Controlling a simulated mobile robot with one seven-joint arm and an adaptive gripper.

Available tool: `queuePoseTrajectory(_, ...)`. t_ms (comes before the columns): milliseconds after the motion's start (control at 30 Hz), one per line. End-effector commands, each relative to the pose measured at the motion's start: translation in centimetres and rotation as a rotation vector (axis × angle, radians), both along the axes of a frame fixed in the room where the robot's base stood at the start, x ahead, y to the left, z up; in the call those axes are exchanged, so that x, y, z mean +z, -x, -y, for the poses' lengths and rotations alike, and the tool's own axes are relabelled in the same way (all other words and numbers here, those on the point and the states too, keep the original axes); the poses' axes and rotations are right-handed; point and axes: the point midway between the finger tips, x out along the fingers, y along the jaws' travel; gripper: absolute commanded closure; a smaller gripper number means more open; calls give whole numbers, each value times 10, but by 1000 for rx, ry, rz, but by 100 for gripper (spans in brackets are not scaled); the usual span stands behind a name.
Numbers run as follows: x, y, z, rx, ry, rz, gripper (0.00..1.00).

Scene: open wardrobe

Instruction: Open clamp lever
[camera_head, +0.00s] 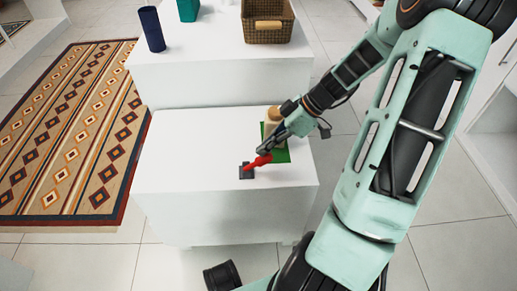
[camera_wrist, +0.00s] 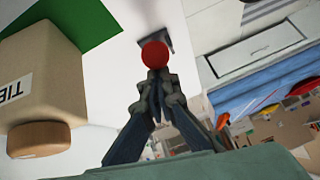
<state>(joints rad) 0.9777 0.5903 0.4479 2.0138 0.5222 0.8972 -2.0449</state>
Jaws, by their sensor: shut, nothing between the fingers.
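The clamp has a dark grey base (camera_head: 246,173) on the white surface near its front edge. Its red lever (camera_head: 257,161) rises from the base toward my gripper (camera_head: 265,148). In the wrist view, the lever's round red end (camera_wrist: 154,54) sits just beyond the tips of my gripper (camera_wrist: 158,78), with part of the dark base (camera_wrist: 168,36) behind it. My fingers are together with nothing between them. The tips are at or very close to the red end; I cannot tell if they touch it.
A tan bottle (camera_head: 273,121) stands on a green mat (camera_head: 281,153) beside my gripper. The lower white block (camera_head: 180,165) is clear to the left. A wicker basket (camera_head: 268,32) and a dark blue cup (camera_head: 152,29) stand on the higher block behind.

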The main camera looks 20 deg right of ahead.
Motion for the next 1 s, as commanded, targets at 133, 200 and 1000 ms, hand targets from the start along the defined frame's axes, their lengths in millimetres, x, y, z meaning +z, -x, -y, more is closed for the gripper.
queuePoseTrajectory(133,-10,3,9,-5,-98,31,100)
queuePoseTrajectory(200,-13,4,13,-4,-142,44,100)
queuePoseTrajectory(1000,-24,9,24,0,-175,56,100)
